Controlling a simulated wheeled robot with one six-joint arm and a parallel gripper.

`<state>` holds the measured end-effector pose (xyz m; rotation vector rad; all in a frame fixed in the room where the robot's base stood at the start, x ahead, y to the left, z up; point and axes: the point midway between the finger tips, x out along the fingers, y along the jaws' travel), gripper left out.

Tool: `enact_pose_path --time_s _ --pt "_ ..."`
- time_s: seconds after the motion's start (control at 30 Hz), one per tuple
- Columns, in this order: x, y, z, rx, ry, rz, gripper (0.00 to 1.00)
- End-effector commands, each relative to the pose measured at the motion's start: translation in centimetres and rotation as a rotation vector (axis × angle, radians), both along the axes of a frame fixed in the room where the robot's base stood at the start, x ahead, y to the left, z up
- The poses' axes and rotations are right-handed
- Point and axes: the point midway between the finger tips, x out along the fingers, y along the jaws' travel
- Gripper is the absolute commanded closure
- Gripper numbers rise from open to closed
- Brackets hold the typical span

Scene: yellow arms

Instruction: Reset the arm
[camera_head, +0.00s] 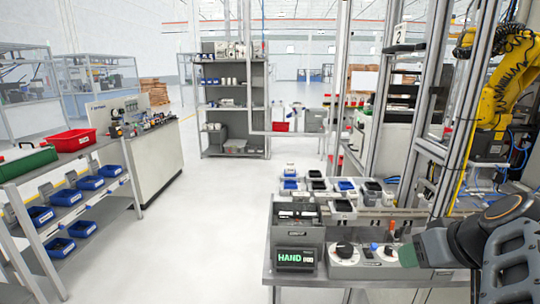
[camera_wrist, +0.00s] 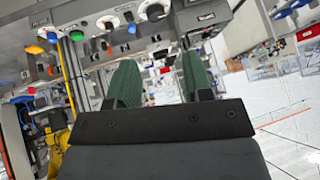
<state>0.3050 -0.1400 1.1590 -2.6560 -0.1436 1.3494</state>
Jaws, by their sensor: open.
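My gripper (camera_wrist: 158,80) shows in the wrist view with two green fingers spread apart and nothing between them. In the head view only part of my gripper (camera_head: 408,254) shows, a green finger at the lower right, close to the control panel. My dark grey arm comes in from the right edge there. The wrist view is tilted, with the panel's knobs and buttons along its top.
The control panel (camera_head: 360,262) has black knobs and a screen reading HAND (camera_head: 296,257). Small bins (camera_head: 345,185) stand behind it. A yellow robot arm (camera_head: 505,85) is behind a metal frame at right. The middle floor (camera_head: 215,215) is clear. A shelf with blue bins (camera_head: 65,197) stands left.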

Motion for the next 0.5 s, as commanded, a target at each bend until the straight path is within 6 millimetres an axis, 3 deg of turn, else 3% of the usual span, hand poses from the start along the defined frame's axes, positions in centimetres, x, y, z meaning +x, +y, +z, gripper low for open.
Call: enact_pose_path --time_s 0.13,0.3,0.5 --pt "1.3 4.5 -5.9 0.018 0.175 0.003 0.54" --pt "1.2 9.7 -12.3 -0.057 0.326 0.002 0.54" --pt "0.2 13.5 -16.6 -0.156 0.372 0.020 0.54"
